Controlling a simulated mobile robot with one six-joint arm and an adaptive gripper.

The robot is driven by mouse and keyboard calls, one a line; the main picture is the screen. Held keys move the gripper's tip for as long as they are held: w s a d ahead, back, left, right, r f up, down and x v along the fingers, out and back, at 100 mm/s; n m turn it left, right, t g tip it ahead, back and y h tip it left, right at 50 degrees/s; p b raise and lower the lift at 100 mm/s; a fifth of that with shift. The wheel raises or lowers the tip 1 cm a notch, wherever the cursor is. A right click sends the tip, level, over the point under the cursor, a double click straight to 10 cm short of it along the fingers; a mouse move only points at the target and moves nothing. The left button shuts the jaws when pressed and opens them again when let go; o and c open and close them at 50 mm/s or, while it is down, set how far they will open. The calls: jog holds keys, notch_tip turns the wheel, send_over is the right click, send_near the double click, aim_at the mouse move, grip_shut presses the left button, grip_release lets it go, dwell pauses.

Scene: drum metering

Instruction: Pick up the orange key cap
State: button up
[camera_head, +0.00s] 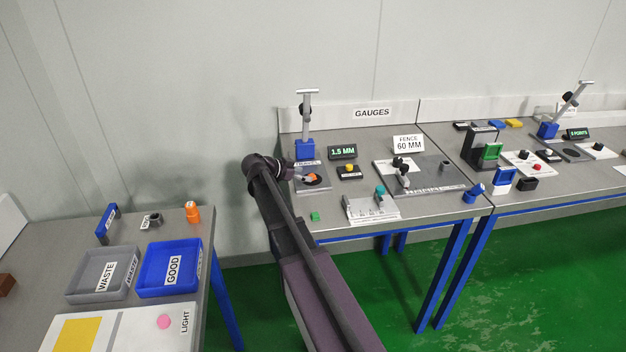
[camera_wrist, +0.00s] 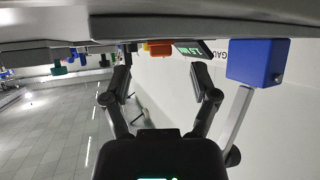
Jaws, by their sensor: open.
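A small orange piece (camera_head: 311,177), which looks like the orange key cap, lies on a dark round pad under the gauge stand with the blue base (camera_head: 304,150). In the wrist view, which is upside down, an orange piece (camera_wrist: 158,48) shows beyond the fingertips, near the table surface. My gripper (camera_wrist: 161,70) is open with nothing between its fingers, level with the table and apart from the orange piece. In the head view my arm's dark wrist is at the left edge of the gauge table, and the fingers are hard to make out.
The blue base (camera_wrist: 258,62) stands close on the right in the wrist view. A display reading 1.5 MM (camera_head: 343,152) and a yellow-knobbed box (camera_head: 349,171) are beside the pad. Another orange object (camera_head: 193,212) stands on the left table, behind the blue GOOD tray (camera_head: 150,287).

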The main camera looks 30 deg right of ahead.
jog(key=shift+b+x, duration=0.45)
jog(key=shift+x, duration=0.9)
jog(key=shift+a, duration=0.1)
jog(key=c, duration=0.9)
jog(key=shift+r, duration=0.25)
notch_tip(320, 180, up, 3)
jog(key=p, duration=0.4)
jog(key=shift+r, duration=0.25)
jog(key=s, duration=1)
jog(key=s+r+p, duration=0.1)
jog(key=s, duration=0.5)
